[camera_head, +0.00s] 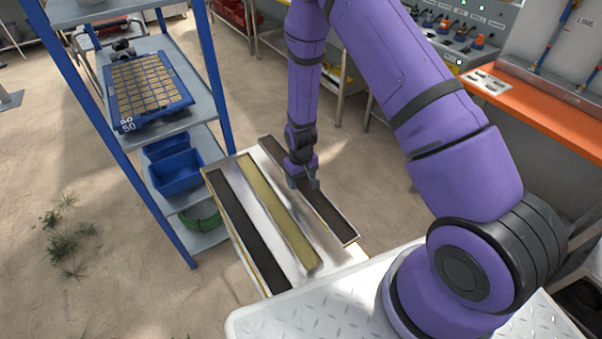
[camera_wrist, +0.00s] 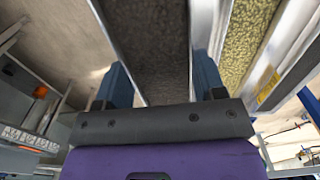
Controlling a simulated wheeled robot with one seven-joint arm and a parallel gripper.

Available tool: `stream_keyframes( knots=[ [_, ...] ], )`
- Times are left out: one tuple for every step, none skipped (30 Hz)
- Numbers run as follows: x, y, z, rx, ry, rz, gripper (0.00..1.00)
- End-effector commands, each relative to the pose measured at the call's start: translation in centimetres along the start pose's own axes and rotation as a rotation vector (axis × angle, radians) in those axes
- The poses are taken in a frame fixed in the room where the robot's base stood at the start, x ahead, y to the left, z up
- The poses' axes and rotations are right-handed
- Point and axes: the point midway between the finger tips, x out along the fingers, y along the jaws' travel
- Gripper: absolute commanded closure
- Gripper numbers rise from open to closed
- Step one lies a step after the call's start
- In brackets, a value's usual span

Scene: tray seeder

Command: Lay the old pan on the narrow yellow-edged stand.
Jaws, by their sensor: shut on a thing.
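My gripper (camera_head: 308,184) is shut on a long, narrow pan with dark fill (camera_head: 334,214), apparently the old pan. In the wrist view my gripper's fingers (camera_wrist: 160,82) lie along both sides of this pan (camera_wrist: 150,40). The pan is level or nearly so, at the right side of the pale stand with yellow edging (camera_head: 338,262). I cannot tell whether it rests there or hangs just above. A yellowish-filled pan (camera_head: 275,208) and another dark-filled pan (camera_head: 246,228) lie to its left on the stand. The yellowish one also shows in the wrist view (camera_wrist: 245,45).
A blue-framed rack (camera_head: 213,75) stands at the left, with a blue seed tray (camera_head: 128,126) and blue bins (camera_head: 178,172). An orange-edged bench (camera_head: 540,115) is at the right. My checkered deck is in front. Sandy floor (camera_head: 80,290) is open at the left.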

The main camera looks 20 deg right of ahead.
Motion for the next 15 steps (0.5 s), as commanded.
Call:
stream_keyframes(
  knots=[
    [0.5, 0.0, 0.0, 0.0, 0.0, 0.0, 0.6],
    [0.7, 0.0, 0.0, 0.0, -0.001, 0.0, 0.6],
    [1.1, 0.0, 0.0, 0.0, -0.001, 0.0, 0.6],
    [1.3, 0.0, 0.0, 0.0, -0.001, 0.0, 0.6],
    [1.5, 0.0, 0.0, 0.0, 0.0, 0.0, 0.6],
    [1.9, 0.0, 0.0, 0.0, -0.001, 0.0, 0.6],
    [2.1, 0.0, 0.0, 0.0, -0.001, 0.0, 0.6],
    [2.4, 0.0, 0.0, 0.0, -0.001, 0.0, 0.6],
    [2.7, 0.0, 0.0, 0.0, 0.0, 0.0, 0.6],
    [2.9, 0.0, 0.0, 0.001, 0.0, 0.0, 0.6],
    [3.1, 0.0, 0.0, 0.001, 0.0, 0.0, 0.6],
    [3.4, 0.0, 0.0, 0.001, 0.0, 0.0, 0.6],
    [3.6, 0.0, 0.0, 0.001, -0.001, 0.0, 0.6],
    [3.8, 0.0, 0.0, 0.001, 0.0, 0.0, 0.6],
    [4.0, 0.0, 0.0, 0.001, 0.0, 0.0, 0.6]
  ],
)
